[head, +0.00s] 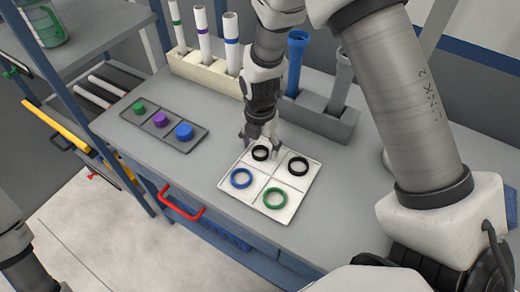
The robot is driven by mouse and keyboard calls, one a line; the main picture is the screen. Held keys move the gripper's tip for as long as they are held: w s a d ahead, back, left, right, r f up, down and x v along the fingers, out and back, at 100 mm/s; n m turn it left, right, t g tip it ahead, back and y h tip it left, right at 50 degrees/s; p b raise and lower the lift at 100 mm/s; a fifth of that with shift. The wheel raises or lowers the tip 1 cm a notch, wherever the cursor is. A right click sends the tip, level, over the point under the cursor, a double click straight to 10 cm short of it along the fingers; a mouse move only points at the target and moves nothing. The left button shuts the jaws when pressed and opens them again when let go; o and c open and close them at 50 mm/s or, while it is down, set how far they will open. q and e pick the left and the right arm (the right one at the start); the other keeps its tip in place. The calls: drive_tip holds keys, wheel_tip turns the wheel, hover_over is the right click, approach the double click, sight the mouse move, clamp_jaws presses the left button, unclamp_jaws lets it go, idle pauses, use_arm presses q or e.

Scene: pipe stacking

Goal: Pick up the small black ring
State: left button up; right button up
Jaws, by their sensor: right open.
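The small black ring (261,153) lies in the upper left compartment of a white divided tray (266,217). A larger black ring (298,166) lies in the upper right compartment. A blue ring (241,178) is in the lower left compartment and a green ring (275,198) in the lower right. My right gripper (262,150) points down over the small black ring, open, with its fingers close around or just above it. I cannot tell whether the fingers touch the ring. My left gripper is not in view.
A grey tray (160,125) with green, purple and blue caps lies to the left. Holders with white pipes (204,33) and a blue pipe (297,62) stand at the back. A red handle (180,202) is on the bench front.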

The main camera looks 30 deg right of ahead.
drive_tip(key=shift+w+d+f, duration=0.1)
drive_tip(key=shift+w+f, duration=0.05)
drive_tip(key=shift+f, duration=0.4)
drive_tip(key=shift+r, duration=0.1)
drive_tip(key=shift+s, duration=0.2)
drive_tip(key=c, duration=0.9)
drive_tip(key=shift+o, duration=0.2)
drive_tip(key=shift+r, duration=0.1)
